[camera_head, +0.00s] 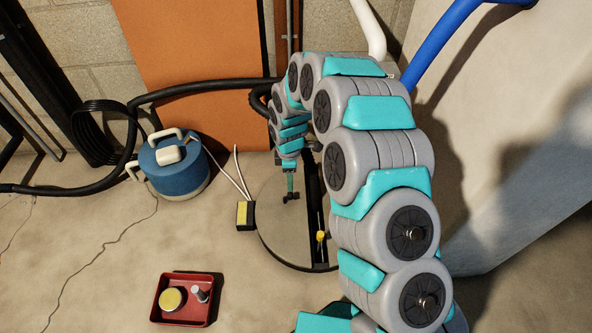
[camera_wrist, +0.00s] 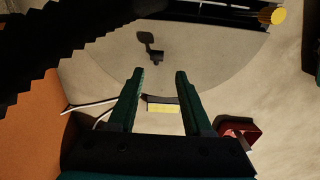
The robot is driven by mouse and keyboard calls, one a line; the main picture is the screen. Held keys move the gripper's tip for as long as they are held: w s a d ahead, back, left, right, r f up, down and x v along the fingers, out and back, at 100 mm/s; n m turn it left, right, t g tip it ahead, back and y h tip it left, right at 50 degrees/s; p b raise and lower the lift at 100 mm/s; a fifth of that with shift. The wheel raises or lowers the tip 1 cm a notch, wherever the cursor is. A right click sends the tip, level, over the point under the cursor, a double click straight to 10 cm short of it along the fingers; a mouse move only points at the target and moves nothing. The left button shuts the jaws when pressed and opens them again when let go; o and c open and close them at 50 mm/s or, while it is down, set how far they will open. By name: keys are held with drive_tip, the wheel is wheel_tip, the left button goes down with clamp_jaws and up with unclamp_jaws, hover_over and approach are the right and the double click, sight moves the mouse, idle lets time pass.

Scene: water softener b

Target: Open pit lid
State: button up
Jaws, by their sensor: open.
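The round grey pit lid (camera_head: 283,236) lies flat on the floor. It also shows as a pale disc in the wrist view (camera_wrist: 210,62). A small dark handle (camera_wrist: 157,57) stands on the lid, with its shadow beside it. A dark slot with a yellow-topped part (camera_head: 320,237) runs along the lid's right side; the yellow top also shows in the wrist view (camera_wrist: 278,15). My gripper (camera_wrist: 161,72) is open and empty, with the handle beyond and between its fingertips. In the head view my gripper (camera_head: 291,186) is over the lid; contact with the handle cannot be told.
A yellow-and-black box (camera_head: 245,214) sits at the lid's left edge. A red tray (camera_head: 163,309) with small items lies in front. A blue pump (camera_head: 172,172) with black hose stands left. An orange panel (camera_head: 190,50) is behind, and a large pale tank (camera_head: 520,150) is right.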

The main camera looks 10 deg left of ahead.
sight(290, 194)
drive_tip(key=shift+w+a+f, duration=0.15)
drive_tip(key=shift+w+f, duration=0.15)
drive_tip(key=shift+f, duration=0.3)
wheel_tip(290, 194, down, 8)
drive_tip(key=shift+s+b, duration=0.1)
drive_tip(key=shift+b, duration=0.7)
drive_tip(key=shift+r, duration=0.2)
drive_tip(key=shift+c, duration=0.8)
clamp_jaws()
